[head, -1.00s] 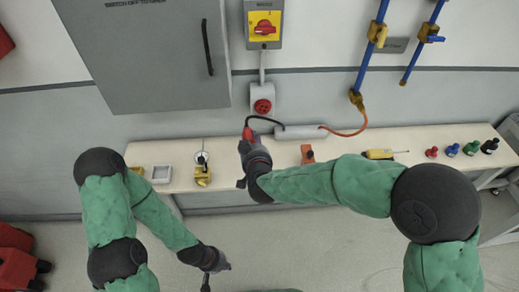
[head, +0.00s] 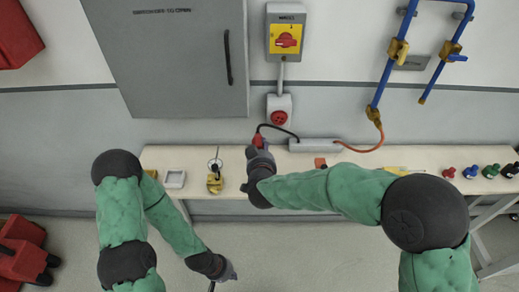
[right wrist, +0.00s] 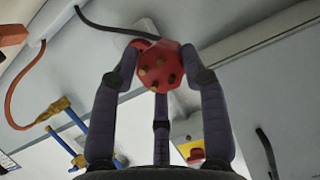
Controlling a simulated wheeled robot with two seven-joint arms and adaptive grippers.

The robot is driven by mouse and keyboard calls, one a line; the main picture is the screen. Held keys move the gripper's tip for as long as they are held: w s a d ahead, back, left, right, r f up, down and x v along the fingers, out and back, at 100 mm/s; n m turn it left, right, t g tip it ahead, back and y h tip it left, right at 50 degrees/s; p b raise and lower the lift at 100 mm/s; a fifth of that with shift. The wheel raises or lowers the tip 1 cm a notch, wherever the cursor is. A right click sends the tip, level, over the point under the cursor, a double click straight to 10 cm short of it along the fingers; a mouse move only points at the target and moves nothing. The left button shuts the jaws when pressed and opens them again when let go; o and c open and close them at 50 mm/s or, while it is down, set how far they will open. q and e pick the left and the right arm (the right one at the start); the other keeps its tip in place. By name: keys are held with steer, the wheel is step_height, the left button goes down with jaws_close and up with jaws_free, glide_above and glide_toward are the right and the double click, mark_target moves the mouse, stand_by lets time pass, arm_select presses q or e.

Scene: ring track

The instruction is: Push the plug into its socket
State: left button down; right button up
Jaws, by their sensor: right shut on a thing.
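In the right wrist view the gripper (right wrist: 162,75) is shut around the plug (right wrist: 160,68), whose several brass pins face the camera. A black cable runs from the plug to a grey box (head: 315,145) on the bench. The red socket (head: 280,117) is on a white wall box, above and to the right of the plug, and apart from it. My left gripper (head: 222,275) hangs low in front of the bench; its fingers are too small to judge.
A grey cabinet (head: 170,55) and a yellow switch with a red knob (head: 286,40) are on the wall. Blue pipes (head: 392,60) with yellow valves are at the right.

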steer(key=s+d+f+n+g+y, duration=0.1)
steer(key=d+f+n+g+y, duration=0.1)
steer(key=f+n+g+y, duration=0.3)
steer(key=s+d+f+n+g+y, duration=0.2)
steer(key=f+n+g+y, duration=0.4)
steer(key=n, duration=0.5)
steer(key=shift+s+n+g+y, duration=0.15)
steer(key=shift+n+g+y, duration=0.15)
steer(key=shift+g+y, duration=0.5)
stand_by(0.9)
steer(key=shift+r, duration=0.1)
stand_by(0.5)
